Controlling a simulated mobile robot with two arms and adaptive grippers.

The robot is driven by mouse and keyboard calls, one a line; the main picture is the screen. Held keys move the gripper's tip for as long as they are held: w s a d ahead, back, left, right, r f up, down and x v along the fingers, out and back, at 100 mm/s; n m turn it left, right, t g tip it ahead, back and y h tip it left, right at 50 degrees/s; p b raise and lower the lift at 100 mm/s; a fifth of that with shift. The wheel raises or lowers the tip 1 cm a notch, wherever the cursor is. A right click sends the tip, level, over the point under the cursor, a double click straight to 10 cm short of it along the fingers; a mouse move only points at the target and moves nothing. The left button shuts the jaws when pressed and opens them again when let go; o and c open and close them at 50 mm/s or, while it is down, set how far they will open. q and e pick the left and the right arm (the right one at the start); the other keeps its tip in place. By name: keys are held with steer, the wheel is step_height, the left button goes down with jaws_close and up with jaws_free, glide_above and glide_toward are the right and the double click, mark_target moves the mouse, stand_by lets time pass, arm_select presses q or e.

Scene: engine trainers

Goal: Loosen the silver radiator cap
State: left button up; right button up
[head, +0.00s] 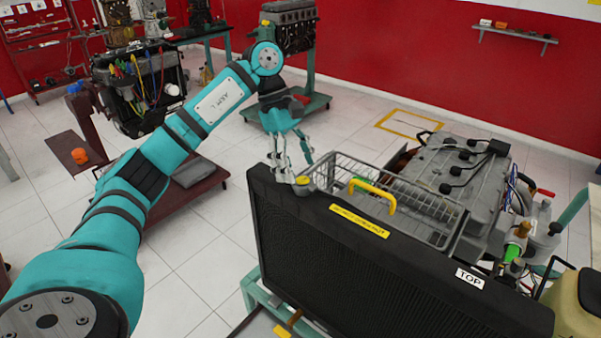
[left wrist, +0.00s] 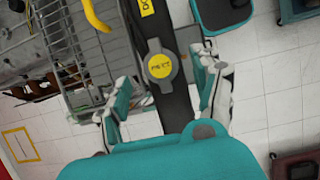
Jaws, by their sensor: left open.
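The silver radiator cap (left wrist: 160,68) has a grey eared rim and a yellow disc on top. It sits on the top of the black radiator (head: 400,250), at the radiator's left end in the head view, where the cap (head: 302,181) looks small. My left gripper (head: 296,160) is open and points down just above the cap. In the left wrist view the gripper's fingers (left wrist: 170,85) stand on either side of the cap, with a gap on both sides. Nothing is held between them. My right gripper is not in view.
A wire basket (head: 400,195) with a yellow-green handle (head: 372,194) stands right behind the radiator. The grey engine (head: 440,175) is beyond it. Another engine on a red stand (head: 185,205) is at the left. The tiled floor between is free.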

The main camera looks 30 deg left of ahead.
mark_target(303, 183)
arm_select(q)
steer(key=shift+d+f, duration=0.25)
steer(key=shift+f, duration=0.3)
steer(key=shift+s+d+f, duration=0.1)
steer(key=shift+f, duration=0.2)
steer(key=shift+d+f, duration=0.1)
steer(key=shift+f, duration=0.3)
steer(key=c, duration=1.2)
steer(key=shift+o, duration=0.2)
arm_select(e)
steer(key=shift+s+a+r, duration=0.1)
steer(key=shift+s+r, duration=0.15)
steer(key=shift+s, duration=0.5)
